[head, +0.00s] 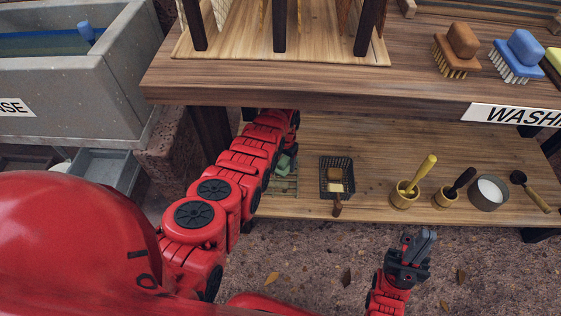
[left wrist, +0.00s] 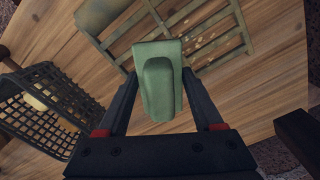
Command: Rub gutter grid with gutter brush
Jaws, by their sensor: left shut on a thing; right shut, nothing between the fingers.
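The green gutter brush (left wrist: 158,82) is held between the fingers of my left gripper (left wrist: 157,92). It also shows in the head view (head: 284,165) beside the end of my left arm. The gutter grid (left wrist: 222,38) is a slatted, dull green frame lying on the lower wooden shelf. In the head view the grid (head: 285,187) is partly hidden by my left arm. The brush's far end overlaps the grid's edge in the left wrist view; I cannot tell whether they touch. My right gripper (head: 420,243) is shut and empty, over the ground in front of the shelf.
A dark wire basket (head: 337,178) stands right of the grid, also close in the left wrist view (left wrist: 45,108). Several small pots, including a yellow-handled one (head: 405,197), stand further right. The upper board (head: 300,88) overhangs the lower shelf. A grey sink (head: 120,80) is at left.

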